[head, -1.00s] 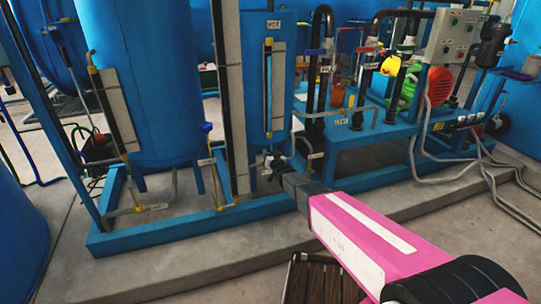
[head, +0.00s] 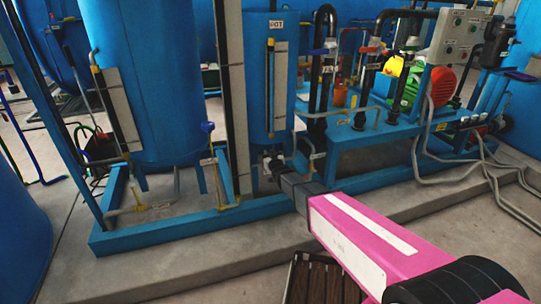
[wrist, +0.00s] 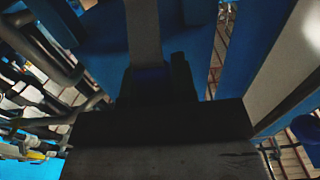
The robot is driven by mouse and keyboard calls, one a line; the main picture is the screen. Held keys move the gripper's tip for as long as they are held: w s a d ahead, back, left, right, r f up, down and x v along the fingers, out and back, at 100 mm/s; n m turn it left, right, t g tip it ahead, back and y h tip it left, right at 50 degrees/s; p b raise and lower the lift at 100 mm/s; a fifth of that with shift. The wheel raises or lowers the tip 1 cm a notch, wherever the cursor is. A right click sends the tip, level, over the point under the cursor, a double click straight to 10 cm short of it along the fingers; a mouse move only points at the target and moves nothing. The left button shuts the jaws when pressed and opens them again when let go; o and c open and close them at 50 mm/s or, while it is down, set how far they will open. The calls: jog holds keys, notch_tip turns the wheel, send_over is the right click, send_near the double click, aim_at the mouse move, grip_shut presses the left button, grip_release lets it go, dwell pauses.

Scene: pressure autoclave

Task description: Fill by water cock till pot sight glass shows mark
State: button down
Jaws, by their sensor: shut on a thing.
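The pot (head: 258,70) is a blue upright vessel with a small label near its top. Its sight glass (head: 270,88) is a thin vertical tube with yellowish ends, beside a pale scale plate (head: 280,90). The water level and mark are too small to make out. My gripper (head: 272,163) is at the pot's lower front, below the sight glass, shut on a small fitting there that seems to be the water cock. The jaws hide most of it. In the wrist view, a bluish part (wrist: 152,76) shows between the dark jaws.
A larger blue tank (head: 140,80) stands to the left. A blue frame rail (head: 180,228) on a concrete plinth runs in front. Pipes, pumps and a grey control box (head: 460,38) are to the right. A slatted wooden thing (head: 318,280) lies on the floor below my arm.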

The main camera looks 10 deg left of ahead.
jog(key=shift+s, duration=0.1)
jog(key=c, duration=0.9)
grip_release()
jog(key=shift+s, duration=0.1)
jog(key=v, duration=1)
jog(key=shift+s+d, duration=0.2)
jog(key=shift+d, duration=0.1)
